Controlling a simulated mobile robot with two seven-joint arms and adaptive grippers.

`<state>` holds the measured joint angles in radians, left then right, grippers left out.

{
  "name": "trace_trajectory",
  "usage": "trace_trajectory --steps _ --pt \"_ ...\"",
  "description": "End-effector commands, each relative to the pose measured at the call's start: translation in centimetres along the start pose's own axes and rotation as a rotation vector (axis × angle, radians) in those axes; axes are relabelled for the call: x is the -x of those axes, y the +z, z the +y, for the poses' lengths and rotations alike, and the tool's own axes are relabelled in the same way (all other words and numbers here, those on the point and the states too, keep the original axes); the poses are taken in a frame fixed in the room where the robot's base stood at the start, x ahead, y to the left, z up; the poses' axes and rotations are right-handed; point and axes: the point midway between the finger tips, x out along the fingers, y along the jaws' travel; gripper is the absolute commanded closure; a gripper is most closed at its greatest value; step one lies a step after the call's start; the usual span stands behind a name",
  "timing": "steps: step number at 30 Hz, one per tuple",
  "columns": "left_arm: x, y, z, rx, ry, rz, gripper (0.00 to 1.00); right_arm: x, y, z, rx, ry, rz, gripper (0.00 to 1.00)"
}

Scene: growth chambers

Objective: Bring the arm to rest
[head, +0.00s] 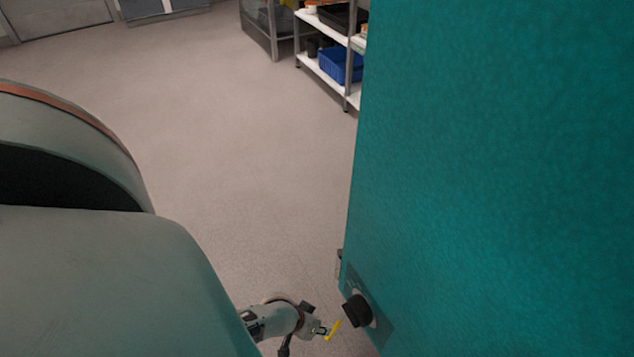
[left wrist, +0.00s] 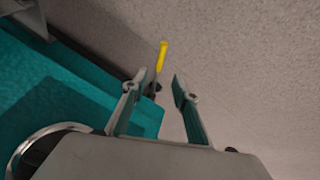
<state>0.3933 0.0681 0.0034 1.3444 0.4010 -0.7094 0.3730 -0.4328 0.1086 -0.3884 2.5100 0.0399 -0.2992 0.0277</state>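My left gripper (head: 321,330) is low in the head view, at the bottom centre, near the teal panel. In the left wrist view its two fingers (left wrist: 158,88) stand apart with a gap between them, so it is open. A slim yellow piece (head: 332,330) is just past the fingertips in the head view. It also shows in the left wrist view (left wrist: 162,56), beyond the gap, with a dark part at its lower end. The fingers are not closed on it. What it is fixed to is unclear. My right gripper is not in view.
A tall teal panel (head: 490,150) fills the right side, with a black knob (head: 357,310) low on it, close to my left gripper. Open grey floor (head: 230,150) lies left of it. Shelves with a blue bin (head: 338,66) stand at the back.

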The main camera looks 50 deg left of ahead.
Motion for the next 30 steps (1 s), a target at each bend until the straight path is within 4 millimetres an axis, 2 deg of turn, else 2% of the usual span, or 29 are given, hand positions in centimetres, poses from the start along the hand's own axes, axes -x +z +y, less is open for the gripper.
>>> trace_trajectory --steps 6,25,28,30 --pt "1.1 0.0 0.0 0.001 0.000 0.000 0.71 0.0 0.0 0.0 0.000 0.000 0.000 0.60" --pt "1.2 -0.1 0.0 0.000 0.000 0.002 0.71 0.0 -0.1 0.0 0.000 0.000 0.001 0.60" --pt "2.2 -1.0 0.1 -0.003 0.000 0.036 0.71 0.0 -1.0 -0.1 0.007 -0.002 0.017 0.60" --pt "4.1 -2.5 0.1 -0.007 0.002 0.095 0.71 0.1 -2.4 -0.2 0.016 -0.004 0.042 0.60"
